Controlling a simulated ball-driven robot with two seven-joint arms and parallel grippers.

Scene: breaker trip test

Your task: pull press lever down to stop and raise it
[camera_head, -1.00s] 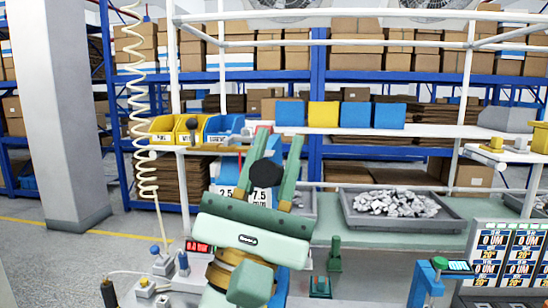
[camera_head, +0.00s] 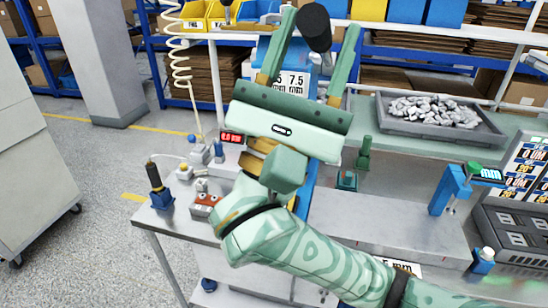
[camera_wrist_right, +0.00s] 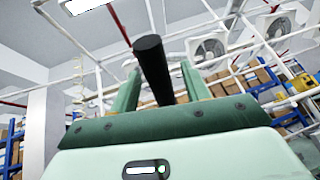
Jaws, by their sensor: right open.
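The press lever ends in a black cylindrical grip (camera_head: 317,27). It lies between the two green fingers of my right gripper (camera_head: 321,24), with visible room on both sides. In the right wrist view the black grip (camera_wrist_right: 153,68) slants up between the spread fingers (camera_wrist_right: 162,88). The right gripper is open. The blue press (camera_head: 271,52) stands behind the gripper, with white mm labels (camera_head: 293,83) on its front; the gripper hides much of it. My left gripper is not in view.
A grey tray of metal pieces (camera_head: 490,132) sits on the bench at right. A red-lit display (camera_head: 232,138) and a small red-topped box (camera_head: 205,203) are at left. A blue gauge stand (camera_head: 447,190) is at right. Bins (camera_head: 194,14) line the shelf above.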

